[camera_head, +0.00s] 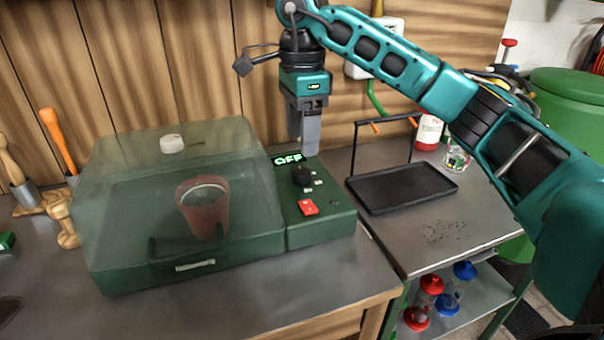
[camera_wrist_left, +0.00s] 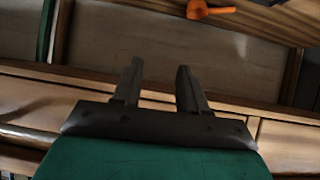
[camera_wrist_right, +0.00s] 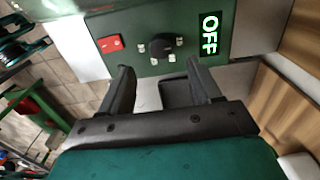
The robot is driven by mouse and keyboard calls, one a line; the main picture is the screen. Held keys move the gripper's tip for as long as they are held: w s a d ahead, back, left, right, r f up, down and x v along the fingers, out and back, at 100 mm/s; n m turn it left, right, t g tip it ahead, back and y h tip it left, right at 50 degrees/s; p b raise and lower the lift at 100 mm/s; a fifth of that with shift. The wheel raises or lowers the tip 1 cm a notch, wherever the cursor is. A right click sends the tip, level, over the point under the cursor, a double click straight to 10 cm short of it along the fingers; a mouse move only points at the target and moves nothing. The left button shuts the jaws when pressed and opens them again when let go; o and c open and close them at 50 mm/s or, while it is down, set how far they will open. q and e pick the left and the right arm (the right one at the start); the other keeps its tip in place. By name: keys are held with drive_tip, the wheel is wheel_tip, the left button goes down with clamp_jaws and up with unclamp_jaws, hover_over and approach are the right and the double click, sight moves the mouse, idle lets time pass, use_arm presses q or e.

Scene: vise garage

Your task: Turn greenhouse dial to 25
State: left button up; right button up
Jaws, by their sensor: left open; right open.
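The greenhouse (camera_head: 120,250) is a green box with a clear cover on the bench, with a brown pot (camera_head: 203,205) inside. Its control panel (camera_head: 335,213) is on the right side. The black dial (camera_head: 302,176) sits on the panel, below a display (camera_head: 288,159) reading OFF; the dial also shows in the right wrist view (camera_wrist_right: 160,48). My right gripper (camera_head: 303,150) points down just behind the panel, apart from the dial. In the right wrist view its fingers (camera_wrist_right: 158,85) are open and empty. My left gripper (camera_wrist_left: 158,85) is open and empty, seen only in its own wrist view.
A red button (camera_head: 308,207) is on the panel in front of the dial. A black tray (camera_head: 400,187) with a tall handle stands to the right. Wooden-handled tools (camera_head: 58,140) stand at the left. The bench front is clear.

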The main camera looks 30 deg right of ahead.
sight(302, 171)
wheel_tip(302, 171, down, 5)
drive_tip(key=shift+f+b, duration=0.1)
drive_tip(key=shift+b, duration=0.4)
drive_tip(key=shift+f, duration=0.9)
drive_tip(key=shift+c, duration=0.5)
drive_tip(key=c, duration=0.9)
drive_tip(key=shift+c, duration=0.2)
